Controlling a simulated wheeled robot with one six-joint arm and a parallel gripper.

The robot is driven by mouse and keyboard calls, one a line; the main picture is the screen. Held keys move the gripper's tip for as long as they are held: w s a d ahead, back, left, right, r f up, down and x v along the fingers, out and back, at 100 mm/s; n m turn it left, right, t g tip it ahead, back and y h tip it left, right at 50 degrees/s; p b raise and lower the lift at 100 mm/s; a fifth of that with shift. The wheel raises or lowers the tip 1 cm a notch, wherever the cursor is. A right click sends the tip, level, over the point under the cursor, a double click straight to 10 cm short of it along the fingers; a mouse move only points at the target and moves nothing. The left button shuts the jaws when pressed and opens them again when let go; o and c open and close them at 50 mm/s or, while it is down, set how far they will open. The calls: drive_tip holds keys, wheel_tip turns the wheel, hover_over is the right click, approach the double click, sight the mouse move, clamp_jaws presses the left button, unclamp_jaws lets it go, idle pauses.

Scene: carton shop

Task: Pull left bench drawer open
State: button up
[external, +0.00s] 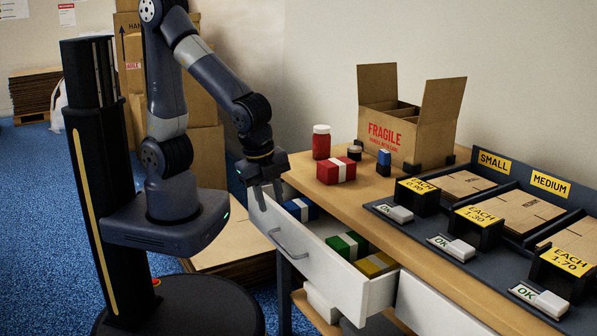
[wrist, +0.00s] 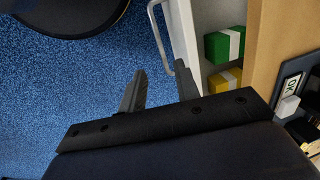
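The left bench drawer (external: 335,275) stands pulled out from the wooden bench, with a white front and a grey bar handle (external: 286,242). The drawer front (wrist: 184,28) and handle (wrist: 157,30) also show in the wrist view. Inside the drawer are a blue box (external: 300,209), a green box (external: 348,246) and a yellow box (external: 376,264), each with a white band. My gripper (external: 268,198) is at the far end of the drawer front, above the handle's level. In the wrist view my gripper (wrist: 158,82) has its fingers apart with nothing held between them. Whether a finger touches the drawer is unclear.
The bench top (external: 330,192) bears a red-and-white box (external: 336,171), a red jar (external: 321,142) and an open FRAGILE carton (external: 390,130). Another drawer front (external: 430,308) is to the right. Flat cardboard (external: 232,250) lies below. Blue floor is clear at left.

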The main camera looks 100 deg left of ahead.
drive_tip(key=shift+f, duration=0.1)
drive_tip(key=s+d+f+t+y+b, duration=0.1)
drive_tip(key=s+f+t+y+b, duration=0.2)
drive_tip(key=f+b, duration=0.35)
drive_tip(key=s+d+f+y+b, duration=0.25)
drive_tip(key=f+y+b, duration=0.25)
drive_tip(key=b, duration=0.3)
drive_tip(key=d+t+y+b, duration=0.1)
drive_tip(key=d+t+b, duration=0.3)
drive_tip(key=t+b, duration=0.15)
drive_tip(key=shift+t, duration=0.45)
drive_tip(key=shift+s+a+r+b+x, duration=0.15)
drive_tip(key=shift+b+x, duration=0.1)
drive_tip(key=shift+x, duration=1.45)
drive_tip(key=shift+a+r+b+x, duration=0.15)
drive_tip(key=shift+b+x, duration=0.15)
drive_tip(key=shift+x, duration=1.4)
drive_tip(key=shift+s+a+r+b+x, duration=0.15)
drive_tip(key=shift+b+x, duration=0.1)
drive_tip(key=shift+x, duration=1.45)
drive_tip(key=shift+w+d, duration=0.1)
drive_tip(key=shift+c, duration=0.2)
clamp_jaws()
